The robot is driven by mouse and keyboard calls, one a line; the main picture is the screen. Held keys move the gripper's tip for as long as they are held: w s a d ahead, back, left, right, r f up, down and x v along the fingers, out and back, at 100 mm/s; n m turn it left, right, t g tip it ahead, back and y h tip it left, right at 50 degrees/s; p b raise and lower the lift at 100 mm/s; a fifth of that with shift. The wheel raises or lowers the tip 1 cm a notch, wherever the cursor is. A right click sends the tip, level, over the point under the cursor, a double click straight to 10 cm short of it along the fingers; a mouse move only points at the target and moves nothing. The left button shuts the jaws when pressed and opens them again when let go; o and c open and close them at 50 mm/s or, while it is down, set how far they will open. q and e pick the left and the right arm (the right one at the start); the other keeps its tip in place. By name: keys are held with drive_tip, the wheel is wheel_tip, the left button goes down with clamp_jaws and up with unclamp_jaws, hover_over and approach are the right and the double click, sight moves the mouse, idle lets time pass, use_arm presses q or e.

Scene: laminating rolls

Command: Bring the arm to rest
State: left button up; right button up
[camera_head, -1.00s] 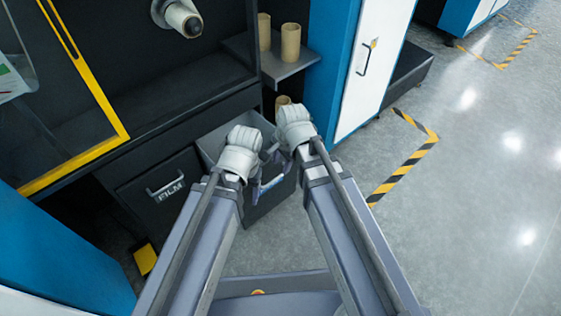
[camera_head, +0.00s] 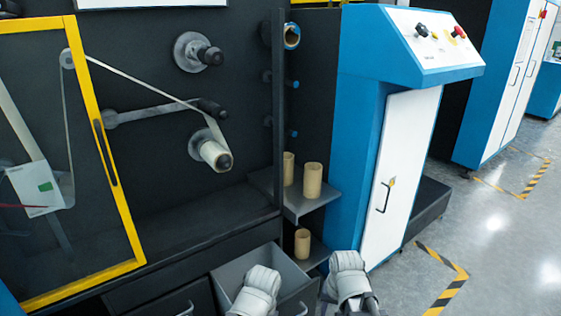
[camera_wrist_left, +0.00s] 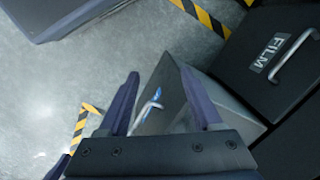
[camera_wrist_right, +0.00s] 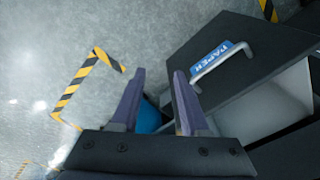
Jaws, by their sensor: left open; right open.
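My left gripper (camera_wrist_left: 158,80) is open and empty in the left wrist view, its two dark fingers apart. My right gripper (camera_wrist_right: 159,76) is also open and empty in the right wrist view. In the head view only the pale wrist parts of my left arm (camera_head: 257,290) and right arm (camera_head: 348,278) show at the bottom edge; the fingers are hidden there. Both arms are by the pulled-out grey drawer (camera_head: 233,270). Its front has a blue PAPER label (camera_wrist_right: 212,57) and a metal handle (camera_wrist_right: 222,62).
A drawer labelled FILM (camera_wrist_left: 276,52) is shut beside the open one. Cardboard cores (camera_head: 312,180) stand on a shelf (camera_head: 298,207), with another core (camera_head: 302,243) below. A blue and white cabinet (camera_head: 400,170) stands right. Open floor (camera_head: 500,235) with striped tape lies farther right.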

drive_tip(key=s+a+r+n+g+h+p, duration=0.1)
drive_tip(key=s+a+n+h, duration=0.1)
drive_tip(key=s+a+n, duration=0.55)
wheel_tip(320, 180, up, 36)
drive_tip(key=p, duration=3.6)
drive_tip(key=shift+w+a+m+y, duration=0.15)
drive_tip(key=shift+a+m+y, duration=0.2)
drive_tip(key=shift+m, duration=0.1)
